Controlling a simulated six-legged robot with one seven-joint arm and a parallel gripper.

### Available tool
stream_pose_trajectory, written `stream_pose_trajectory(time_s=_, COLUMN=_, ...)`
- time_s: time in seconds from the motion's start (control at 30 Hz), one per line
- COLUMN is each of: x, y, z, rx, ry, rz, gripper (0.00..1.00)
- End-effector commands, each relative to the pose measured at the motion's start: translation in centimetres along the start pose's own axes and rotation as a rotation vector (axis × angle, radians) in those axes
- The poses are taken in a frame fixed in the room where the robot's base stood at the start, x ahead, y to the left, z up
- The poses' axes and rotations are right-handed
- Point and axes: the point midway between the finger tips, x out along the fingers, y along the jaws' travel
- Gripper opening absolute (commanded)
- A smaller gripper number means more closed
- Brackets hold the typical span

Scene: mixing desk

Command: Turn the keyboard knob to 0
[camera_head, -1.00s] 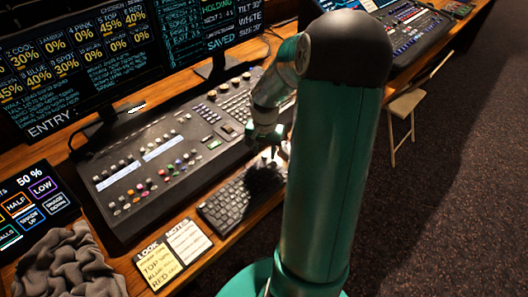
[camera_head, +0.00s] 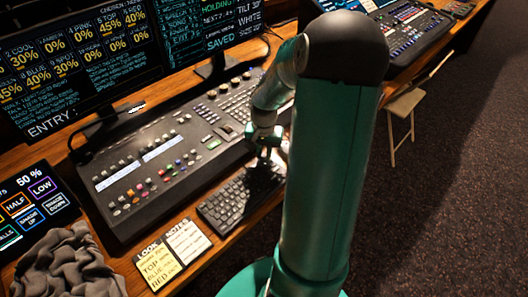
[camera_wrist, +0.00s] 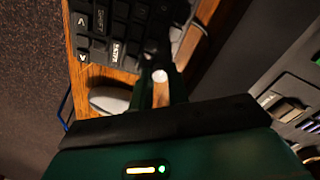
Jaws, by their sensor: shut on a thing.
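The black keyboard (camera_head: 228,204) lies on the wooden desk in front of the mixing desk. Its near part also shows in the wrist view (camera_wrist: 118,28). A small pale round knob (camera_wrist: 160,76) shows between my fingertips at the keyboard's edge in the wrist view. My gripper (camera_wrist: 160,88) is shut on this knob. In the head view my gripper (camera_head: 266,153) is down at the keyboard's far right end, and the knob is hidden there. I cannot read any mark or value on the knob.
A white mouse (camera_wrist: 108,100) lies on the desk close beside my gripper. The mixing desk (camera_head: 165,150) stands behind the keyboard. Note cards (camera_head: 172,255) and a grey cloth (camera_head: 68,265) lie to the left. A stool (camera_head: 403,108) stands right of the desk.

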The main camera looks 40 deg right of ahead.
Motion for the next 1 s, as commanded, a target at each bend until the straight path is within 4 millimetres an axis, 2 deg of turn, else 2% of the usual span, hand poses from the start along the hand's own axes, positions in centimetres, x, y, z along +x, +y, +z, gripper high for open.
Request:
stream_pose_trajectory(time_s=0.27, x=-0.07, y=-0.07, z=-0.01, rx=-0.161, ry=0.002, rz=0.0, gripper=0.0)
stream_pose_trajectory(time_s=1.0, x=-0.05, y=-0.02, z=-0.03, rx=-0.82, ry=0.001, rz=0.0, gripper=0.0)
